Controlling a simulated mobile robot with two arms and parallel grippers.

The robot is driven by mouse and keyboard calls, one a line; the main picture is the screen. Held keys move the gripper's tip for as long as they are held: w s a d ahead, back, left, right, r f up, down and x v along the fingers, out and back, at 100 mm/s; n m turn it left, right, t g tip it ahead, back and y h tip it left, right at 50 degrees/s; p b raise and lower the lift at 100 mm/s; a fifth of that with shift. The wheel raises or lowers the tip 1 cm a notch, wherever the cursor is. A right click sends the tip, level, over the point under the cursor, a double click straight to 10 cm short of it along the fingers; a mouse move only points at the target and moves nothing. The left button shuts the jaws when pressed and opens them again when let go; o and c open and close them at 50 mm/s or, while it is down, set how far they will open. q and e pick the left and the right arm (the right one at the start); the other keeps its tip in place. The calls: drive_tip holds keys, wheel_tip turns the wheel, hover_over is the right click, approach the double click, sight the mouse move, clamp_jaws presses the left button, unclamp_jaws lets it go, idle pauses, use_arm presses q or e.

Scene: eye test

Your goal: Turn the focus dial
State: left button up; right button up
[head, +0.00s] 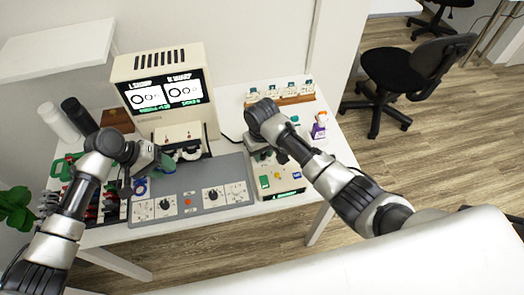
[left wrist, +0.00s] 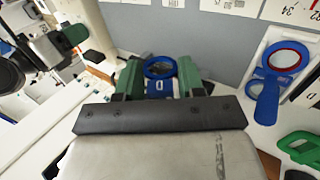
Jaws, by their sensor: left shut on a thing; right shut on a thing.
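The grey console (head: 235,165) has two black dials, a left one (head: 164,204) and a right one (head: 212,195), each on a white marked plate. I cannot tell which control is the focus dial. The beige machine (head: 128,66) has a lit screen (head: 165,94) with two ring figures. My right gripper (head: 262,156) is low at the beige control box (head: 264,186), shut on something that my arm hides.
A second blue lens (left wrist: 265,98) lies on a white surface in the left wrist view, near a green frame (left wrist: 300,147). White and black bottles (head: 78,114) stand at the back left. A purple-white bottle (head: 319,126) and a wooden rack (head: 290,99) stand right.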

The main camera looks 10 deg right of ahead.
drive_tip(key=o, duration=0.9)
drive_tip(key=shift+o, duration=0.2)
wheel_tip(320, 180, up, 12)
wheel_tip(320, 180, up, 12)
idle(0.7)
idle(1.1)
clamp_jaws()
